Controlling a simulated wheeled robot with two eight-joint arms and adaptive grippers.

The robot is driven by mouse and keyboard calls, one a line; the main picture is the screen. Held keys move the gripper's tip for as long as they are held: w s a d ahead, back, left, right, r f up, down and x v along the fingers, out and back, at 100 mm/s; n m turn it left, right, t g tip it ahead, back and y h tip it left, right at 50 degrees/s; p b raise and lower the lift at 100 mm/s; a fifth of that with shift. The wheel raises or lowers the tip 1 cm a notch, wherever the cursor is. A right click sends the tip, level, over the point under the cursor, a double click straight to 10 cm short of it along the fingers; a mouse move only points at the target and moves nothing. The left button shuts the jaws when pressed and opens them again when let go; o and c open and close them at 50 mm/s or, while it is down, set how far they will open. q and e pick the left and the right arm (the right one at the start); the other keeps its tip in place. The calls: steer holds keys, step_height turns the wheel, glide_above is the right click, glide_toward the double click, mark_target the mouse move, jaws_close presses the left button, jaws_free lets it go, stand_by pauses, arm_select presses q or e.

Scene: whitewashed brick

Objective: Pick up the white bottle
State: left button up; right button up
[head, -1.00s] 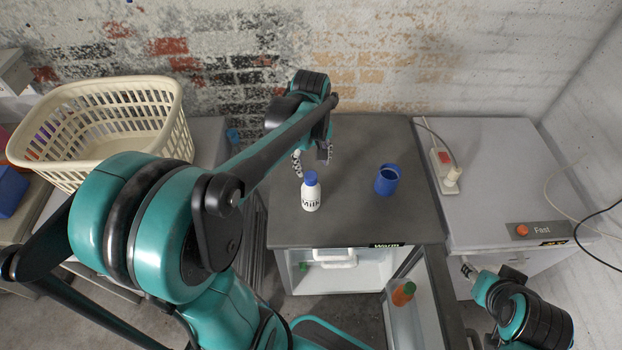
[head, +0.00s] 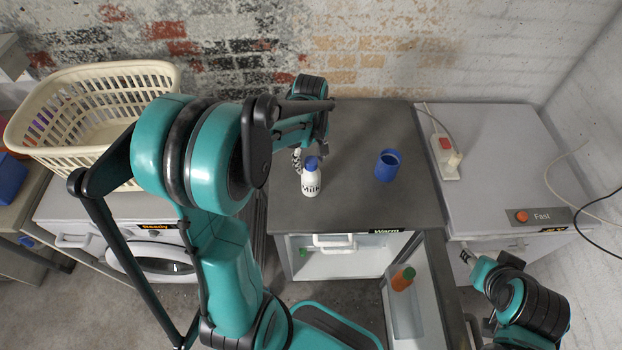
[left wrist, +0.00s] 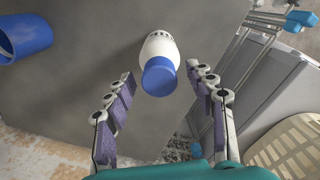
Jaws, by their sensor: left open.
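The white bottle (head: 311,183) with a blue cap and the word "Milk" stands upright on the dark grey top of the small fridge (head: 405,210). In the left wrist view the bottle (left wrist: 160,50) is just beyond and between the fingertips, its blue cap towards me. My left gripper (left wrist: 165,85) is open and empty, with a purple-padded finger on each side. In the head view my left gripper (head: 309,160) is just behind the bottle, partly hidden by it. My right gripper (head: 468,257) is low at the right, away from the bottle; its jaws are too small to read.
A power strip (head: 445,157) lies on the white appliance at right. A cream basket (head: 90,112) stands at left.

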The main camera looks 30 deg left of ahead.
arm_select(q)
jaws_close()
steer(key=shift+r, duration=0.1)
